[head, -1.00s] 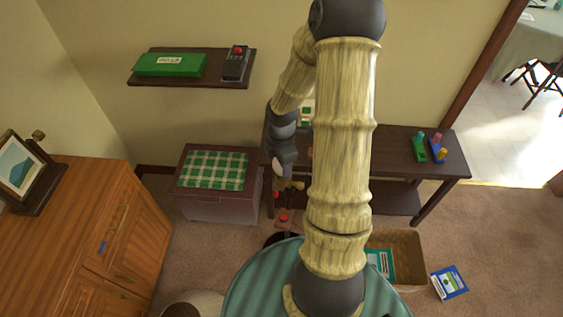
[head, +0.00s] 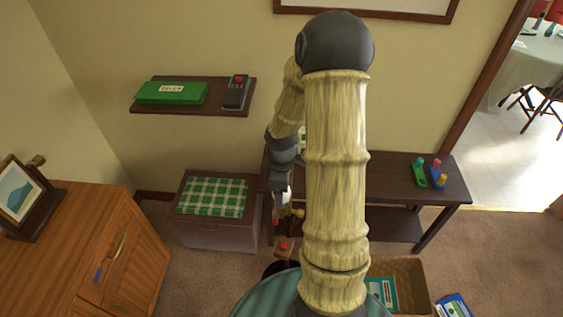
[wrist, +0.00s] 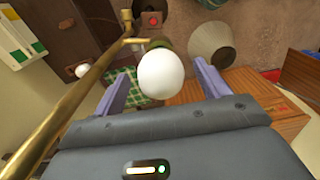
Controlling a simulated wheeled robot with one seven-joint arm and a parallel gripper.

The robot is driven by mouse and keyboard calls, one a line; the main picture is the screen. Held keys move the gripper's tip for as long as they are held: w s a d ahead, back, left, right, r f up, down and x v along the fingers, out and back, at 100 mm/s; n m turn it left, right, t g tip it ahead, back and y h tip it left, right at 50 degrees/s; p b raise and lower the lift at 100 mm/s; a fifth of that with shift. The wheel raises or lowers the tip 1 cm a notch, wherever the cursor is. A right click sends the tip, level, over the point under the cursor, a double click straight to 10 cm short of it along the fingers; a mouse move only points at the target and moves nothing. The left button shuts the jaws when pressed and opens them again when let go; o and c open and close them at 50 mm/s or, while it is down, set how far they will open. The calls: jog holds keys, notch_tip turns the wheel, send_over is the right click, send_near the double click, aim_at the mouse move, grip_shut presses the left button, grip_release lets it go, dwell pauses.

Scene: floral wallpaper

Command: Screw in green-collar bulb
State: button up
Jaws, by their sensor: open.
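A white round bulb (wrist: 161,76) with a green collar (wrist: 158,46) is at the end of a thin brass lamp arm (wrist: 130,43) in the wrist view. Whether its base is fully seated in the socket is hidden. My gripper (wrist: 161,69) is open; its two purple fingers stand on either side of the bulb, with a visible gap on both sides. In the head view my gripper (head: 281,192) points down beside the brass lamp fitting (head: 297,213), partly hidden by my arm.
A thick brass pole (wrist: 75,95) runs close along the left of my gripper. A red-button box (wrist: 152,20) and a grey cone-shaped thing (wrist: 211,42) lie beyond. A dark side table (head: 390,190), a plaid-topped chest (head: 213,197) and a wooden cabinet (head: 85,245) stand around.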

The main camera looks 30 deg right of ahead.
notch_tip(320, 180, up, 16)
jog(key=b, duration=0.1)
jog(key=shift+a+f, duration=0.1)
jog(key=shift+f, duration=0.05)
dwell(0.6)
jog(key=s+a+f+m+t, duration=0.1)
jog(key=s+a+f+m, duration=0.2)
jog(key=s+a+m, duration=0.1)
jog(key=s+a+f+m+t+b, duration=0.1)
jog(key=s+a+f+m, duration=0.2)
jog(key=a+m, duration=0.3)
jog(key=shift+s+a+t, duration=0.3)
jog(key=shift+s+a, duration=0.2)
jog(key=shift+a, duration=0.6)
dwell(0.8)
